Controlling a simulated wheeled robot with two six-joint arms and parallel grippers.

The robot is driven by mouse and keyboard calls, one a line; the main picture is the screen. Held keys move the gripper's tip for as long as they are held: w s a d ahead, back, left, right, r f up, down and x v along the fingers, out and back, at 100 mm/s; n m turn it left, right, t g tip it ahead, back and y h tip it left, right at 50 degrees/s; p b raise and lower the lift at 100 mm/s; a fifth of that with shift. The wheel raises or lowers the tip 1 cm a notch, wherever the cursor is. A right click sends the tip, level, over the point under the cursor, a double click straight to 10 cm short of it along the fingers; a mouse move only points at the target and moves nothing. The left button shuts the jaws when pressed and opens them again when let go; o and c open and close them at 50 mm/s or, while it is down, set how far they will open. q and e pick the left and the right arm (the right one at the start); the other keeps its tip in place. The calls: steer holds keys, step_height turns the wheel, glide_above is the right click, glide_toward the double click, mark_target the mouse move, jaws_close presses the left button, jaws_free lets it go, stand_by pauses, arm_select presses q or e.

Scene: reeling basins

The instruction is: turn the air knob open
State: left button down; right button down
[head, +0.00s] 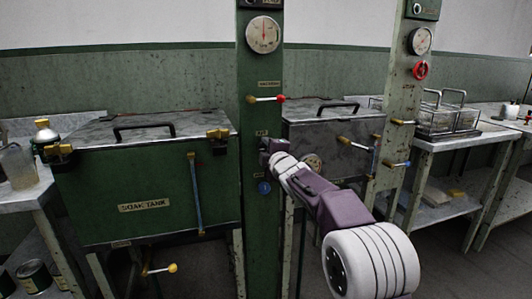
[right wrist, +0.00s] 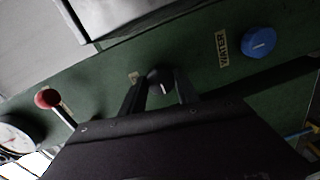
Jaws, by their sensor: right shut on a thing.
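The air knob (right wrist: 161,79) is a small black round knob with a white mark, on the green column (head: 259,70). In the right wrist view it sits between the two dark fingers of my right gripper (right wrist: 160,86), which is shut on it. In the head view my right gripper (head: 270,150) reaches the column just below a small label (head: 261,133) and hides the knob. My left gripper is not in view.
A blue knob (head: 264,188) is just below, with a WATER label (right wrist: 222,49) beside it. A red-ended lever (head: 267,99) and a gauge (head: 263,35) are higher on the column. The green soak tank (head: 145,180) stands left, a grey lidded tank (head: 330,135) right.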

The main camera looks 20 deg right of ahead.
steer(key=shift+f, duration=0.1)
steer(key=c, duration=0.9)
jaws_free()
steer(key=s, duration=0.9)
steer(key=shift+d+r, duration=0.15)
steer(key=shift+r, duration=0.2)
